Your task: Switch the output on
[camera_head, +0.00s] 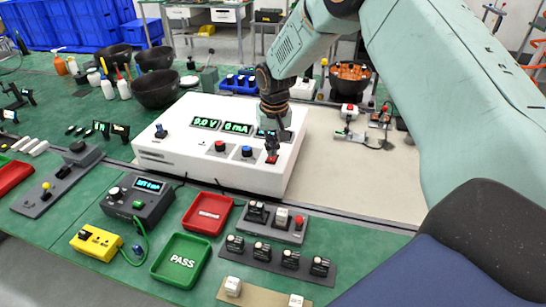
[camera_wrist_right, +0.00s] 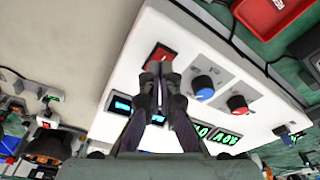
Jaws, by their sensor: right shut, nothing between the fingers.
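The white power supply (camera_head: 190,168) stands on the bench, with green displays (camera_head: 222,126) reading 0.0 V and 0 mA. A third display is partly hidden behind my right gripper. A red knob (camera_head: 220,146) and a blue knob (camera_head: 247,152) sit on its panel. The red output switch (camera_head: 272,159) is at the panel's right end; it also shows in the wrist view (camera_wrist_right: 161,54). My right gripper (camera_head: 272,148) points down with closed fingers, empty, right at the red switch. In the wrist view its fingertips (camera_wrist_right: 158,72) overlap the switch's edge; I cannot tell whether they touch. My left gripper is out of view.
In front of the supply are a red tray (camera_head: 207,214), a green PASS tray (camera_head: 160,272), a grey meter box (camera_head: 138,200) and a yellow box (camera_head: 97,242). Switch blocks (camera_head: 277,257) stand front right. Dark bowls (camera_head: 155,89) stand behind left.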

